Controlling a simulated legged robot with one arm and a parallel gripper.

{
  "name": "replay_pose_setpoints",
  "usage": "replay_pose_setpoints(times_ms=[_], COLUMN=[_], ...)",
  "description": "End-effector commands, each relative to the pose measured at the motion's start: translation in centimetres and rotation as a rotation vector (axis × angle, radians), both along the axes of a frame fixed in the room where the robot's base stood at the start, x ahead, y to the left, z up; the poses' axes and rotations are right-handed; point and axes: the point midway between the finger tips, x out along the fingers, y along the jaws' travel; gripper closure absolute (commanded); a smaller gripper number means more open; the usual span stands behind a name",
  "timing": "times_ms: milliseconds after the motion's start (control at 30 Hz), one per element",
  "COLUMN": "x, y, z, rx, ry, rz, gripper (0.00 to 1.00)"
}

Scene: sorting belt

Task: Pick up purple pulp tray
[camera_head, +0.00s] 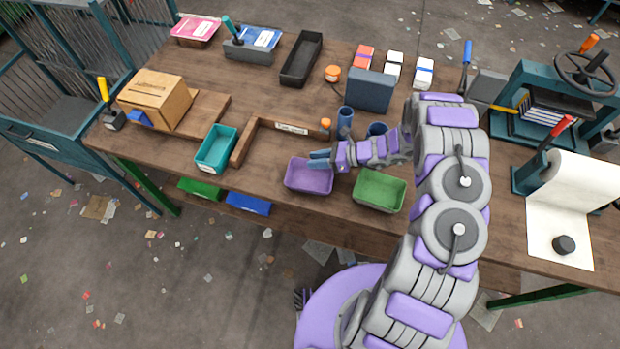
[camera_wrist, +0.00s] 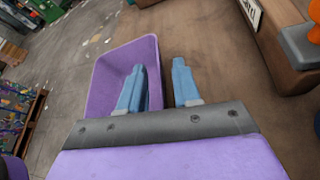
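The purple pulp tray (camera_head: 308,188) is an open-topped tray near the front edge of the wooden table. It also shows in the wrist view (camera_wrist: 105,75), left of centre. My gripper (camera_head: 320,159) is at the far rim of the tray, reaching in from the right. In the wrist view my gripper (camera_wrist: 158,85) is open, with its two blue fingers apart. One finger overlaps the tray's inside and the other is outside, with the tray's wall (camera_wrist: 154,75) between them. I cannot tell whether either finger touches it.
A green tray (camera_head: 379,202) stands right of the purple one. A teal tray (camera_head: 217,150) and a wooden corner piece (camera_head: 243,143) are to the left. Blue cups (camera_head: 345,122) stand behind my gripper. The table's front edge is close to the trays.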

Motion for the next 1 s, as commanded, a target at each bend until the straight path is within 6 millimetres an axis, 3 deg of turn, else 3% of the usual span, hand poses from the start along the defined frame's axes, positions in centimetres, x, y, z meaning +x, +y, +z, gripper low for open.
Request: replay_pose_setpoints(times_ms=[333, 800, 1000], x=[-0.02, -0.01, -0.02], y=[-0.01, -0.01, 0.02], z=[-0.01, 0.02, 0.95], rx=[0.000, -0.001, 0.000], ry=[0.001, 0.001, 0.001], rz=[0.000, 0.000, 0.001], gripper=[1.00, 1.00, 1.00])
